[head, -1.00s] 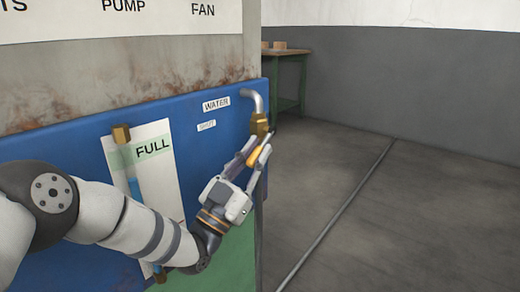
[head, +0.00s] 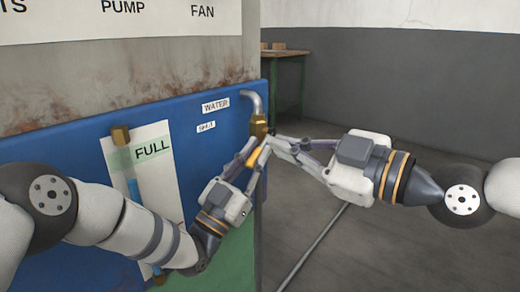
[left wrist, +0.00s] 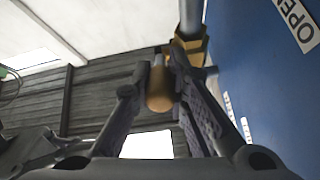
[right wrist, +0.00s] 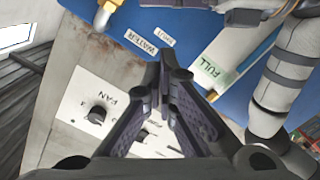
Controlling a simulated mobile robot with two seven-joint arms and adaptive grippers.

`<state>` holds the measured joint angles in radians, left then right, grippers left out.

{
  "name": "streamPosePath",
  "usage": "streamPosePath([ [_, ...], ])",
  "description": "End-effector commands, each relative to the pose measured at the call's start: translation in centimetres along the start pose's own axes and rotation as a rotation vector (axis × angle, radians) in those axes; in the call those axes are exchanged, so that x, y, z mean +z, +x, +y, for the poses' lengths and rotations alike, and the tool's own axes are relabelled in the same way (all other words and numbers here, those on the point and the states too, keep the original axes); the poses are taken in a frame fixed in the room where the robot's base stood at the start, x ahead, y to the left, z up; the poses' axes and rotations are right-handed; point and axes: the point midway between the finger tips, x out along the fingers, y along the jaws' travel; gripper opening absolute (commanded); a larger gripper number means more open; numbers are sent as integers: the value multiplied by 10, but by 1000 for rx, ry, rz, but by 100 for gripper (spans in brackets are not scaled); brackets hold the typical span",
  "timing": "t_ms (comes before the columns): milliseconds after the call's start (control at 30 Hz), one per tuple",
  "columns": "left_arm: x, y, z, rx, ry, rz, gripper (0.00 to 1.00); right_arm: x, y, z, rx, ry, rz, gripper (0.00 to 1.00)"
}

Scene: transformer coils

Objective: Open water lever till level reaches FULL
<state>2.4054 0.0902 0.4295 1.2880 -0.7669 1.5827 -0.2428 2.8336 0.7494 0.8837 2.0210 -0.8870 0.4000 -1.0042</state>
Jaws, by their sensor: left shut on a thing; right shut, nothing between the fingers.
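The brass water valve (head: 258,125) sits under a bent grey pipe at the blue panel's right edge. My left gripper (head: 255,152) is shut on its orange lever (head: 251,160), just below the valve. In the left wrist view the lever's rounded end (left wrist: 160,95) shows between the fingers. My right gripper (head: 279,143) is shut and empty, its tips close to the valve and the left fingertips; contact is unclear. The sight tube (head: 132,186) shows blue water with its visible top below the green FULL band (head: 153,149). My left arm hides the lower tube.
An OPEN label (left wrist: 294,22) shows in the left wrist view. A green table (head: 287,80) stands behind. The floor to the right is otherwise clear.

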Motion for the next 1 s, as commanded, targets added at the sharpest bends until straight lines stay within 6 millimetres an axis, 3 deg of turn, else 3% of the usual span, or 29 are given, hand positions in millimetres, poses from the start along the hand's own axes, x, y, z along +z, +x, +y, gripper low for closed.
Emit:
streamPosePath([
  [300,0,0,-1,-2,1,1,0,1,71,-2,-1,5,-1,0],
  [400,0,0,-1,-2,1,1,0,21,73,-1,1,10,-5,0],
  [567,0,0,-1,-2,1,1,0,36,77,-1,0,8,-2,0],
  [1000,0,0,-1,-2,1,1,0,43,78,-1,1,-5,-4,0],
])
